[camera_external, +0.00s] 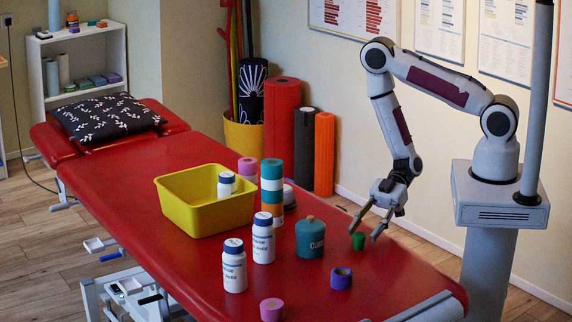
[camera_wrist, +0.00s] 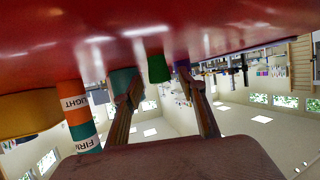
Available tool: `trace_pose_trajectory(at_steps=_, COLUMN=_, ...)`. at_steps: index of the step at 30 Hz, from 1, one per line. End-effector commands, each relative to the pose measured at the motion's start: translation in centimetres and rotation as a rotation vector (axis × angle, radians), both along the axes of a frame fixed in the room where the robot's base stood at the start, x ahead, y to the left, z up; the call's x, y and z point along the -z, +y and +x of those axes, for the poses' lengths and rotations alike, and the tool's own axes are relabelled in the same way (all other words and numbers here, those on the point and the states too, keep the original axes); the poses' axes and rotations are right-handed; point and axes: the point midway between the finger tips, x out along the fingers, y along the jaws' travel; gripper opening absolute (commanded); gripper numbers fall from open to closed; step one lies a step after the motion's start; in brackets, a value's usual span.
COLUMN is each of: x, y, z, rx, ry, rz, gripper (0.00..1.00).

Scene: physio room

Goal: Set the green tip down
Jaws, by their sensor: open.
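The green tip (camera_external: 358,241) is a small green piece standing on the red treatment table, near its right side. My gripper (camera_external: 365,234) is open, with its fingers pointing down around the green tip. In the wrist view, which looks upside down, the green tip (camera_wrist: 158,68) touches the red surface at the top and lies between the two spread fingers of my gripper (camera_wrist: 160,77). Neither finger appears to press on it. Nothing else is between the fingers.
The red table (camera_external: 200,275) holds a teal lidded pot (camera_external: 310,239) left of my gripper and a purple ring (camera_external: 341,278) in front. White bottles (camera_external: 234,267), stacked coloured rolls (camera_external: 272,180), a pink roll (camera_external: 271,310) and a yellow bin (camera_external: 190,205) stand further left.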

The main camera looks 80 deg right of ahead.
Motion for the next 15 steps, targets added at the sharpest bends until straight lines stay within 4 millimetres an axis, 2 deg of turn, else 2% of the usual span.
trace_pose_trajectory(at_steps=15, x=-1.3, y=-3.1, z=-1.6, rx=0.003, ry=0.001, rz=0.0, gripper=0.41)
